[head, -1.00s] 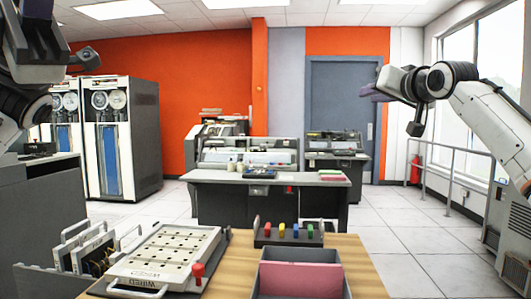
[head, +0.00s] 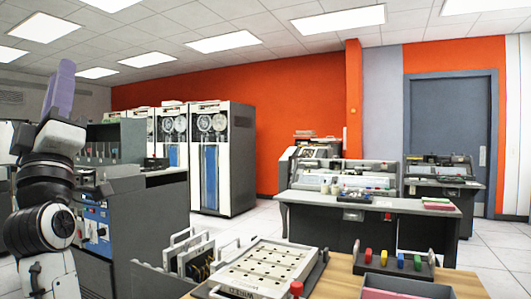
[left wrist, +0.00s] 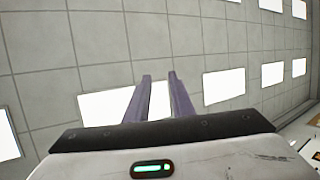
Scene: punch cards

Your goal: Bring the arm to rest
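My left gripper (head: 65,68) is raised at the left edge of the head view, its purple fingers pointing up. In the left wrist view (left wrist: 159,77) the two fingers stand apart with nothing between them, against the ceiling. The gripper is open and touches nothing. My right arm and gripper are not in the head view.
A grey cabinet with a blue panel (head: 97,228) stands close to my left arm. A wooden table (head: 335,279) at the front holds a cream perforated board (head: 262,268) and a rack of coloured pegs (head: 394,263). Tape cabinets (head: 222,155) stand behind.

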